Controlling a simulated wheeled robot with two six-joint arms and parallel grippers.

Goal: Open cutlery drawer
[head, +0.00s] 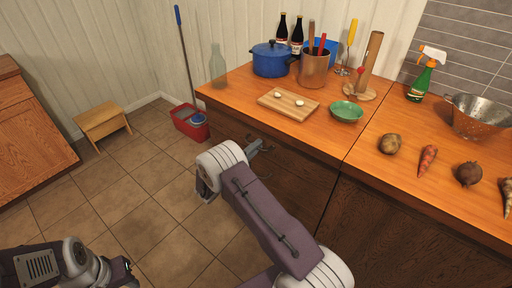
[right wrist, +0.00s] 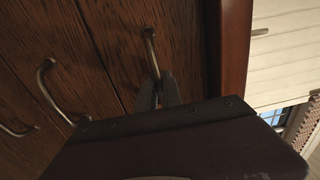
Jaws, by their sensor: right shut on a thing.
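The cutlery drawer (right wrist: 125,35) is the dark oak panel nearest the reddish counter edge in the right wrist view. Its curved metal handle (right wrist: 150,45) runs down to my right gripper (right wrist: 159,88), whose fingers are shut on its near end. In the head view my right gripper (head: 262,148) is at the cabinet front, just below the counter edge, and my arm hides part of the front. I see no clear gap at the drawer. My left arm shows at the bottom left of the head view; its gripper's fingers cannot be made out.
Two more handles (right wrist: 46,85) (right wrist: 18,131) are on the panels beside it. The counter (head: 235,93) carries a cutting board (head: 278,108), a green bowl (head: 346,112) and a blue pot (head: 270,63). A red bucket (head: 188,126) and a stool (head: 100,119) stand on the floor.

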